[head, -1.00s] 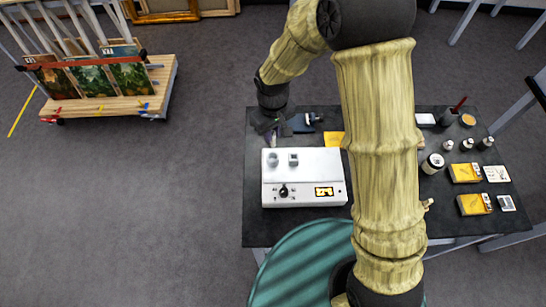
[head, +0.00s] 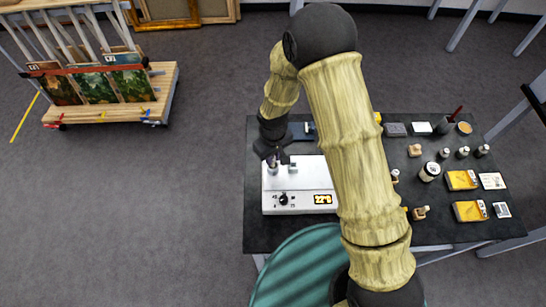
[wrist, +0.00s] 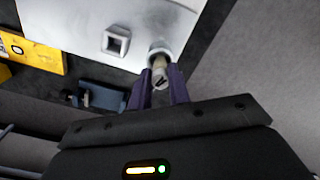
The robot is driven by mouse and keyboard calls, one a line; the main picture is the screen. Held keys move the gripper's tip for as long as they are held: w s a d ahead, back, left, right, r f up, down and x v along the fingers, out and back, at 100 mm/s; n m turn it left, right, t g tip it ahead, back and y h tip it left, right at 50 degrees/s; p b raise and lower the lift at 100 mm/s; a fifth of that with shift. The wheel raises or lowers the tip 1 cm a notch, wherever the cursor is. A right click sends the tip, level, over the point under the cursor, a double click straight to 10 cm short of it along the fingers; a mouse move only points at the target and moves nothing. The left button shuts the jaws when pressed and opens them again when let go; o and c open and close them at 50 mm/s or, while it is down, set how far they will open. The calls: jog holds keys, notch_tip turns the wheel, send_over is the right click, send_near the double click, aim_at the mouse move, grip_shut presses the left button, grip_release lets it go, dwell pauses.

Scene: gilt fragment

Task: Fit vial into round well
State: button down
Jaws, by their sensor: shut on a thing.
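The white device (head: 300,201) lies on the black table. On its top are a round well (wrist: 160,51) and a square well (wrist: 116,42). The square well looks empty. My gripper (head: 271,160) is over the device's back left corner, at the round well. In the wrist view its purple fingers (wrist: 160,88) are shut on a vial (wrist: 161,75) with a dark mark on its pale end. The vial's far end lines up with the round well's raised rim. I cannot tell how deep it sits in the well, if at all.
The black table (head: 390,215) holds several small bottles, yellow boxes (head: 462,180) and a white-lidded jar (head: 430,171) on the right. A dark blue item (wrist: 103,95) lies behind the device. A cart with paintings (head: 110,105) stands apart at the left.

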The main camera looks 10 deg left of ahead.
jog(key=shift+f, duration=0.85)
jog(key=shift+f, duration=0.15)
jog(key=c, duration=1.3)
grip_release()
notch_tip(320, 180, up, 12)
jog(key=b, duration=0.3)
jog(key=shift+r+b, duration=0.2)
jog(key=shift+b, duration=0.15)
